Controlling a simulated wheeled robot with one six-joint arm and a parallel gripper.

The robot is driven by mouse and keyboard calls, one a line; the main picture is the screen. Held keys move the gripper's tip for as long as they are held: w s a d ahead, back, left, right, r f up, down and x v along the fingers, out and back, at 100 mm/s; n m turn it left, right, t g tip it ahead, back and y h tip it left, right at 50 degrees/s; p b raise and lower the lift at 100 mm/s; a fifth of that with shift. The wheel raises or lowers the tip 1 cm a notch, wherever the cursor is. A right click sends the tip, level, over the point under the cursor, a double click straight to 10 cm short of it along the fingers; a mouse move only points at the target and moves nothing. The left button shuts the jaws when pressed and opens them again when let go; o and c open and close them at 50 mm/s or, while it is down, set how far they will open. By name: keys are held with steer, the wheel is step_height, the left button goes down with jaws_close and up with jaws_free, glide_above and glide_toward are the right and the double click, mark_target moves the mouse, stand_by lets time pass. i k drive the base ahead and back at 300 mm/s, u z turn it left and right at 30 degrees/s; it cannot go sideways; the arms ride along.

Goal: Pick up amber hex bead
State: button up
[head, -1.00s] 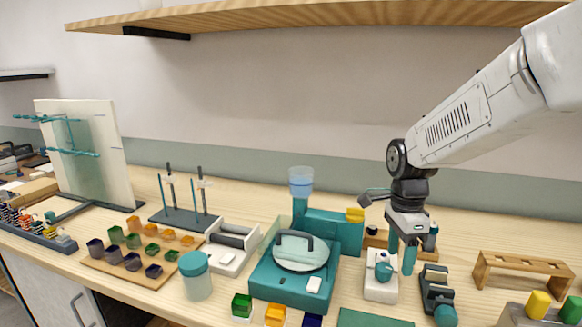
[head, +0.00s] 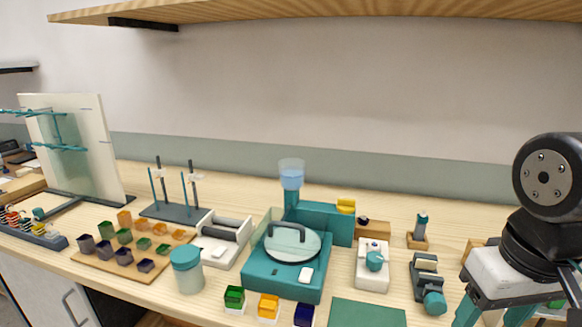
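Small amber pieces sit with green and dark ones on a wooden board (head: 128,268) at the left; the amber ones are along its back (head: 126,219) and right side. An amber block in a clear-white holder (head: 268,306) stands at the front edge between a green one (head: 234,298) and a dark blue one (head: 304,314). I cannot tell which amber piece is the hex bead. My gripper (head: 492,314) is at the lower right, far from these pieces. Its teal fingers are spread apart, with the tips cut off by the frame's bottom edge. I see nothing between them.
A teal machine with a round lid (head: 288,275) stands mid-bench, with a yellow piece (head: 346,206) on a teal block behind it. A lidded jar (head: 187,270), a white device (head: 372,266) and a dark clamp-like device (head: 426,280) stand nearby. A green mat (head: 366,313) lies at the front.

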mark_target(370, 249)
steer(key=z, duration=0.85)
steer(key=k, duration=0.75)
steer(key=u, duration=0.65)
steer(key=i, duration=1)
steer(key=z, duration=0.05)
